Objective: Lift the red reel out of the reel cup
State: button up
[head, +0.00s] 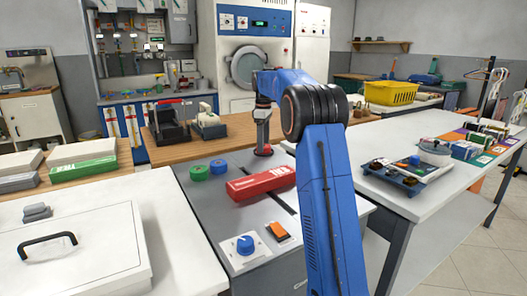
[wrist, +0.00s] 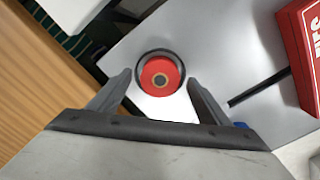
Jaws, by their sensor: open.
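The red reel (wrist: 152,83) sits inside the round reel cup (wrist: 138,67), whose dark rim surrounds it in the wrist view. My gripper (wrist: 158,86) is open, with one finger to each side of the cup in that picture. Nothing is between the fingers except the view of the reel below. In the head view my gripper (head: 263,148) points down over the back of the grey worktop; the reel and cup are hard to make out there. I cannot tell the exact height of the fingertips above the cup.
A red box (head: 262,184) lies in front of my gripper and also shows in the wrist view (wrist: 304,55). A blue knob (head: 245,245) and an orange switch (head: 279,231) are at the front of the worktop.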

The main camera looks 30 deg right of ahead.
jog(key=shift+f, duration=0.4)
jog(key=c, duration=1.2)
jog(key=shift+o, duration=0.2)
jog(key=shift+r, duration=0.1)
